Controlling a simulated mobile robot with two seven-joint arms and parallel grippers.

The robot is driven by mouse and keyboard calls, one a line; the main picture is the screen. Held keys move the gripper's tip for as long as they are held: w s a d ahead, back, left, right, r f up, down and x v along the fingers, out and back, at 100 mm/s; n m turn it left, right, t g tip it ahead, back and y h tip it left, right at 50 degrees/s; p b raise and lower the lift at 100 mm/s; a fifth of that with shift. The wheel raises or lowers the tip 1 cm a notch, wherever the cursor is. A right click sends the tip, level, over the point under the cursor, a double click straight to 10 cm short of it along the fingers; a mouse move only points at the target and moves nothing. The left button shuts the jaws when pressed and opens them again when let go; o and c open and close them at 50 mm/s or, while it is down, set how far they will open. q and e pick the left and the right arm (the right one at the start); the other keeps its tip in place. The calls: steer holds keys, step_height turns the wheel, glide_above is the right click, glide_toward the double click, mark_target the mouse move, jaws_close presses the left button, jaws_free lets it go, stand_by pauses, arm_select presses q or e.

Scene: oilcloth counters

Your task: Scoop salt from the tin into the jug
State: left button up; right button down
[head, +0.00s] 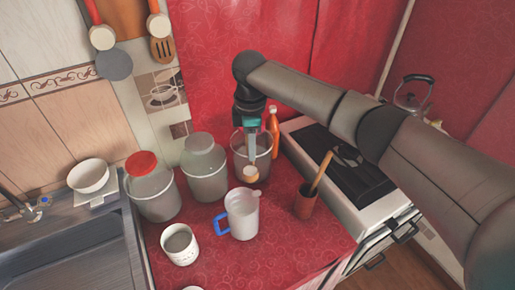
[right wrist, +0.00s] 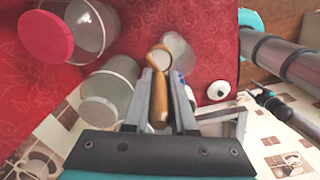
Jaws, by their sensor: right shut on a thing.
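My right gripper (head: 252,140) comes down over the back of the counter. It is shut on the handle of a scoop (head: 248,174), which hangs bowl-down. In the right wrist view the scoop's wooden handle (right wrist: 159,100) is between the fingers, with its round bowl (right wrist: 160,58) beyond. What the bowl holds is too small to tell. A clear open canister (head: 240,158) stands behind the scoop, partly hidden by the gripper. The pale jug (head: 243,214) with a blue handle stands upright in front, below the scoop. Which container is the tin I cannot tell. My left gripper is not in view.
A red-lidded canister (head: 152,188) and a grey-lidded canister (head: 205,172) stand at left. A spotted white cup (head: 180,244) is left of the jug.

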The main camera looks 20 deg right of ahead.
steer(key=shift+w+a+f, duration=0.1)
steer(key=shift+w+a, duration=0.05)
steer(key=shift+a, duration=0.05)
steer(key=shift+s+a+f, duration=0.2)
steer(key=shift+f, duration=0.25)
steer(key=shift+t+h, duration=0.7)
steer(key=shift+t, duration=0.1)
steer(key=s+f+b, duration=0.1)
steer(key=s+a+f+b, duration=0.2)
steer(key=shift+a+f+b, duration=0.25)
steer(key=shift+f+b, duration=0.05)
steer(key=shift+f, duration=0.1)
steer(key=shift+s+a+t+h+p, duration=0.95)
steer(key=shift+t+h+p, duration=0.2)
steer(key=shift+p, duration=0.9)
